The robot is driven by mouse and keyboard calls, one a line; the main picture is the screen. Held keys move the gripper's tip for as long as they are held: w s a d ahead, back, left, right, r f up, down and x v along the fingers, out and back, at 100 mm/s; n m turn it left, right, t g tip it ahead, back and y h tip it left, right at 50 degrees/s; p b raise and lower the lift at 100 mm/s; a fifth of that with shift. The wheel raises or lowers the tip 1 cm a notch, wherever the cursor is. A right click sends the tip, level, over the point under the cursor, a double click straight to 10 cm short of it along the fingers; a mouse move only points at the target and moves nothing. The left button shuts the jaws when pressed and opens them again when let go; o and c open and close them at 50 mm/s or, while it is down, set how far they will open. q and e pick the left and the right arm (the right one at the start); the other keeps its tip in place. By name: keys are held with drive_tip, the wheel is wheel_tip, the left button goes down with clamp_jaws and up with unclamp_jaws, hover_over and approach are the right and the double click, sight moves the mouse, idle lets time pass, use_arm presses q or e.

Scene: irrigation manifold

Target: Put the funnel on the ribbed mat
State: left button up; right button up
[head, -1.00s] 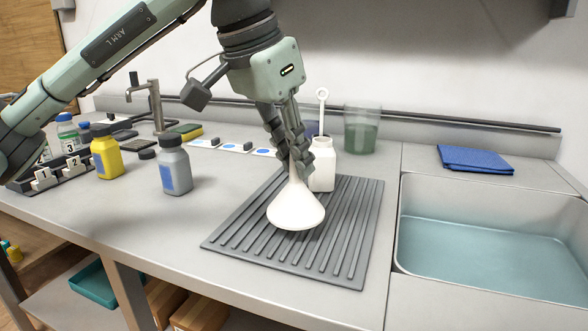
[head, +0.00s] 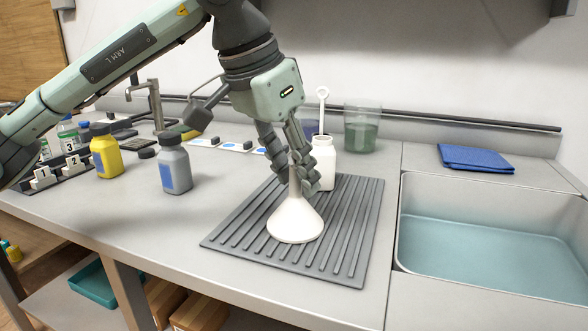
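The white funnel (head: 295,222) stands wide end down on the grey ribbed mat (head: 345,245), near the mat's middle, with its narrow stem pointing up. My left gripper (head: 296,185) is above the cone, with its fingers on either side of the stem. The fingers look spread apart, with the stem between them; any slight contact is hard to make out. Part of the stem is hidden by the fingers. My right gripper is not in view.
A white bottle (head: 323,165) with a ringed stick stands close behind the gripper, at the mat's back edge. A glass beaker (head: 362,128) is behind it. A grey bottle (head: 174,168) and yellow bottle (head: 105,155) stand left. A sink (head: 490,240) is right.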

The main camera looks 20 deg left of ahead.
use_arm(q)
drive_tip(key=shift+r, duration=0.2)
drive_tip(key=shift+s+r, duration=0.1)
drive_tip(key=shift+r, duration=0.35)
drive_tip(key=p+v, duration=0.1)
drive_tip(key=v, duration=1)
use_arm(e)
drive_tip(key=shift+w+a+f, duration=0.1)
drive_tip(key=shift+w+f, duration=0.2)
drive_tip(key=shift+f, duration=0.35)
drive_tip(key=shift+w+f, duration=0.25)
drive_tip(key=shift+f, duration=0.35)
use_arm(q)
drive_tip(key=shift+s, duration=0.1)
